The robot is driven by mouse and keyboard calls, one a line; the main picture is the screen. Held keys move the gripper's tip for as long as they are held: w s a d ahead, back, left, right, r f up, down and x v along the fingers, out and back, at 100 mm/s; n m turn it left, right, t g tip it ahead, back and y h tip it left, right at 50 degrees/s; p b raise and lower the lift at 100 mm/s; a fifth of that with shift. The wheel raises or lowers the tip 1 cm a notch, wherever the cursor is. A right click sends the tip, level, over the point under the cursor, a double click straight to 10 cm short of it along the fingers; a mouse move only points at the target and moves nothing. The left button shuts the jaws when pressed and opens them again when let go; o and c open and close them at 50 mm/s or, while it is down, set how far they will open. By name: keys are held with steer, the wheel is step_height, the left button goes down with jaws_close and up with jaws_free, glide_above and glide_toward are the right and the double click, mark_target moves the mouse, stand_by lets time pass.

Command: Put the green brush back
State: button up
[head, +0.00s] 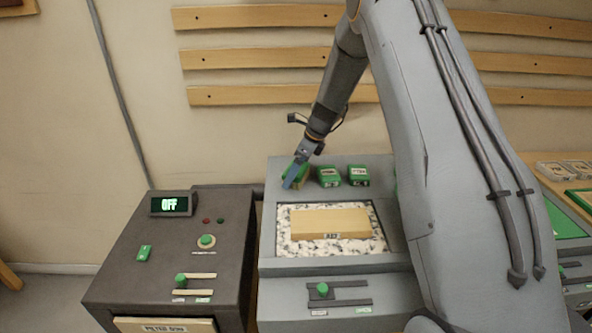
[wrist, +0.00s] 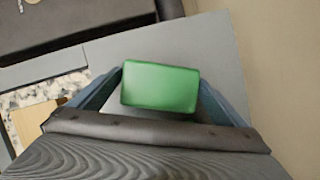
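A green block, which I take for the green brush (wrist: 160,88), sits between the two blue fingers of my gripper (wrist: 161,84) in the wrist view. The fingers appear to meet its left and right sides. In the head view my gripper (head: 295,178) is over the back left corner of the grey bench unit (head: 268,215), with the brush partly hidden behind a finger. A brownish part shows below the green. I cannot tell whether the brush touches the ledge.
Two green labelled blocks (head: 328,177) (head: 358,176) stand on the ledge to the right. A tan block (head: 331,222) lies on a speckled bed in the unit's recess. A dark cabinet with an "OFF" display (head: 171,204) stands at left. My arm hides part of the right side.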

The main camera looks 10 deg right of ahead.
steer(key=shift+r, duration=0.1)
steer(key=b+v, duration=0.3)
steer(key=v, duration=0.8)
steer(key=s+a+f+n+h, duration=0.1)
steer(key=s+f+n+h, duration=0.1)
steer(key=s+n, duration=1)
steer(key=s+a+f+n+g+h, duration=0.1)
steer(key=s+a+n, duration=0.1)
steer(key=s+n, duration=1)
steer(key=s, duration=0.9)
steer(key=shift+s+a+f+n+h, duration=0.3)
steer(key=shift+s+f+n+h, duration=0.05)
steer(key=shift+f+n+h, duration=0.05)
